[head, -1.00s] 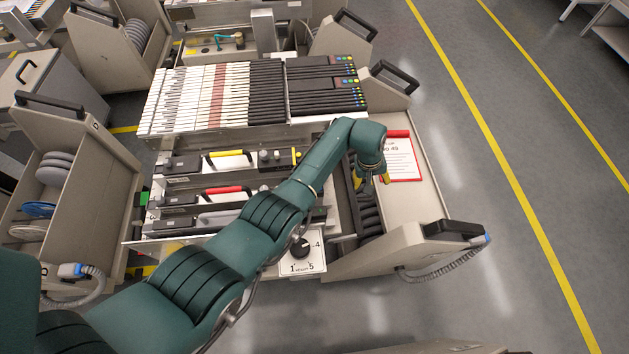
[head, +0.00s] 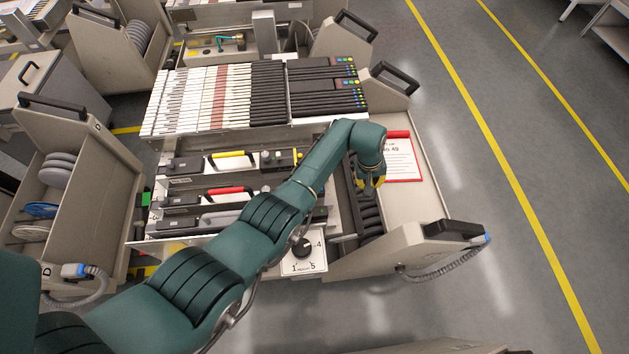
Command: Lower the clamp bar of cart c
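The middle cart (head: 410,240) carries a bank of white and black feeders (head: 250,95). Below the bank it has a bar with a yellow handle (head: 231,155), a bar with a red handle (head: 228,190) and a grey handle (head: 222,215). I cannot read a letter c on it, nor tell which part is its clamp bar. My gripper (head: 369,185) has yellow fingertips that look apart. It points down over a row of black rollers (head: 370,215) at the cart's right side, with nothing visible between the fingers. My arm hides part of the cart's middle.
A red-edged sheet (head: 402,160) lies right of my gripper. A dial plate (head: 303,252) is at the cart's front. Another cart (head: 85,215) with reels stands at left. Open grey floor (head: 490,230) with yellow lines lies to the right.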

